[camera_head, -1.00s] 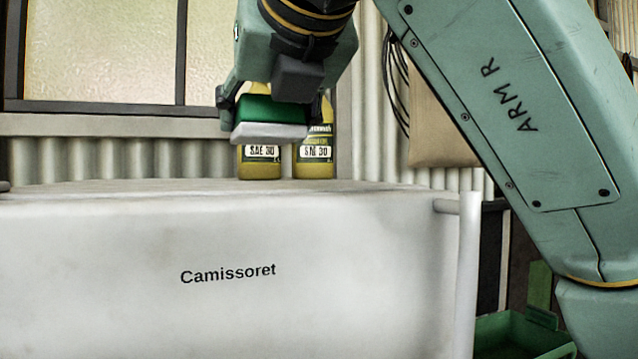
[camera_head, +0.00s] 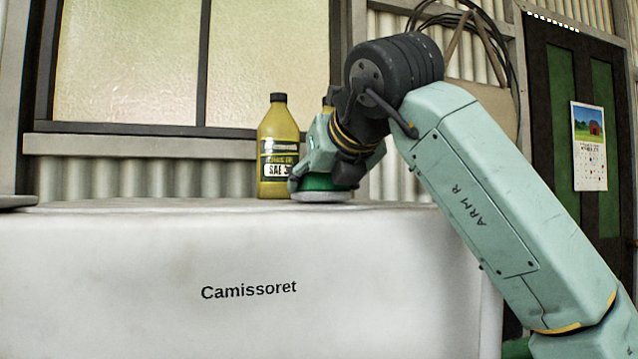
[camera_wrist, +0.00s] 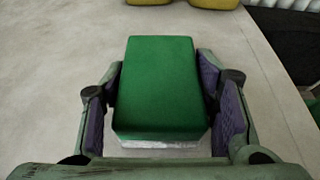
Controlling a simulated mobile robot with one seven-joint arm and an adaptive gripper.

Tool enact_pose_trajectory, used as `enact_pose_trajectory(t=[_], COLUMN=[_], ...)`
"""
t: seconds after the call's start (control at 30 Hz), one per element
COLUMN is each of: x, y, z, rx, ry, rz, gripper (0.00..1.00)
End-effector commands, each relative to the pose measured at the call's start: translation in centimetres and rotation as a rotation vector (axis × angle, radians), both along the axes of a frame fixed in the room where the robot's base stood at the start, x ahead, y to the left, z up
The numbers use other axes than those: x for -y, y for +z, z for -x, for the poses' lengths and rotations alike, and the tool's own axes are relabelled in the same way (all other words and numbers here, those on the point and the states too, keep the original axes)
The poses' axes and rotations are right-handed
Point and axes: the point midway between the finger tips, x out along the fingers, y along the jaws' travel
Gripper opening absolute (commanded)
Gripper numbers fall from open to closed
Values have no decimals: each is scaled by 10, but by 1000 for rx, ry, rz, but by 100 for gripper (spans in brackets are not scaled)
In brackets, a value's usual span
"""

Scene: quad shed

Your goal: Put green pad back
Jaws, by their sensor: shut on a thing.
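The green pad (camera_wrist: 160,85) is a green block with a pale underside, held between the two fingers of my gripper (camera_wrist: 165,95) in the wrist view. In the head view my gripper (camera_head: 320,180) points down at the top of the white Camissoret cabinet (camera_head: 120,270). The green pad (camera_head: 318,182) shows below the fingers, its pale underside at or very close to the cabinet top. I cannot tell whether it touches. Its far side is hidden by the gripper.
A yellow-green SAE 30 oil bottle (camera_head: 277,150) stands upright just left of my gripper. A second bottle (camera_head: 327,106) is mostly hidden behind the gripper. The left part of the cabinet top is clear. A window (camera_head: 130,60) is behind.

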Motion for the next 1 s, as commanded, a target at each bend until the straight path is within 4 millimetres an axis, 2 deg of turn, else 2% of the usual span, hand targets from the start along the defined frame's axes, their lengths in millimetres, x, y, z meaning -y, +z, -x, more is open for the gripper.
enact_pose_trajectory(t=[0.37,0.4,0.7,1.0], x=[0,0,0,0], y=[-5,-5,-4,-2], z=[1,0,1,1], rx=[2,2,1,1], ry=[0,0,0,1], rz=[-1,-1,0,-1], gripper=[20,56,74,74])
